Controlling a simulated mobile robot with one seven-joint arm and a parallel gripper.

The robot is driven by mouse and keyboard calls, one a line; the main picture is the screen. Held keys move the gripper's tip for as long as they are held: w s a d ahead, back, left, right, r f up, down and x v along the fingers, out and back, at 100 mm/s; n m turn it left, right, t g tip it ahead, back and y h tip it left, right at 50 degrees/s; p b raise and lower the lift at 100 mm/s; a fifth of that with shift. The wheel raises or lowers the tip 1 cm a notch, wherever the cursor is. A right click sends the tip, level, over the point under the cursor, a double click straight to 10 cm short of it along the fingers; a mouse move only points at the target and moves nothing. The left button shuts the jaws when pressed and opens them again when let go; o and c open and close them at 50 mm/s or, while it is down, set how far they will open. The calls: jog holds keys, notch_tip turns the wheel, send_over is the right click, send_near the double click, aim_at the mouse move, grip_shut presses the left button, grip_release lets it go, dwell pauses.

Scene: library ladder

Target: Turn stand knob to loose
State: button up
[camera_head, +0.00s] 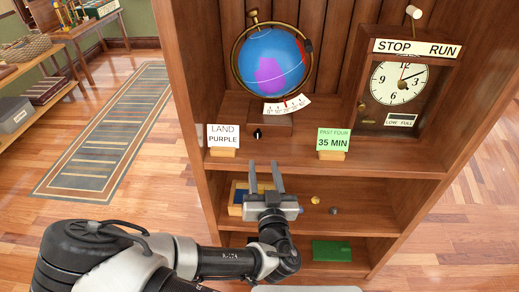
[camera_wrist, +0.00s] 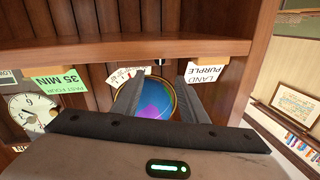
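The stand knob (camera_head: 257,133) is a small black knob with a light mark, on the front of the globe's wooden stand (camera_head: 276,122). The blue globe (camera_head: 271,63) with a purple patch sits in a brass ring above it; a white scale (camera_head: 287,105) is at its base. My gripper (camera_head: 263,165) is in front of the shelf, below the knob and apart from it. Its two fingers are spread and nothing shows between them. In the wrist view my gripper (camera_wrist: 158,88) has the globe (camera_wrist: 157,100) behind its fingers, and the labels appear upside down.
A "LAND PURPLE" card (camera_head: 223,136) and a green "35 MIN" card (camera_head: 333,142) stand either side of the knob. A clock (camera_head: 404,85) stands at right. The lower shelf holds a blue tray-like item (camera_head: 238,197) and small round pieces. The bookcase sides hem the shelf in.

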aim_at(258, 136)
jog(key=w+b, duration=0.2)
jog(key=b, duration=0.1)
jog(key=w+f+b, duration=0.1)
jog(key=shift+w+a, duration=0.35)
jog(key=shift+w, duration=0.05)
jog(key=w+b, duration=0.1)
jog(key=b, duration=0.2)
jog(key=shift+w+a, duration=0.15)
jog(key=w+b, duration=0.1)
jog(key=b, duration=0.2)
jog(key=shift+r, duration=0.1)
jog(key=w, duration=0.6)
jog(key=shift+a+r, duration=0.35)
jog(key=shift+r, duration=0.05)
grip_shut()
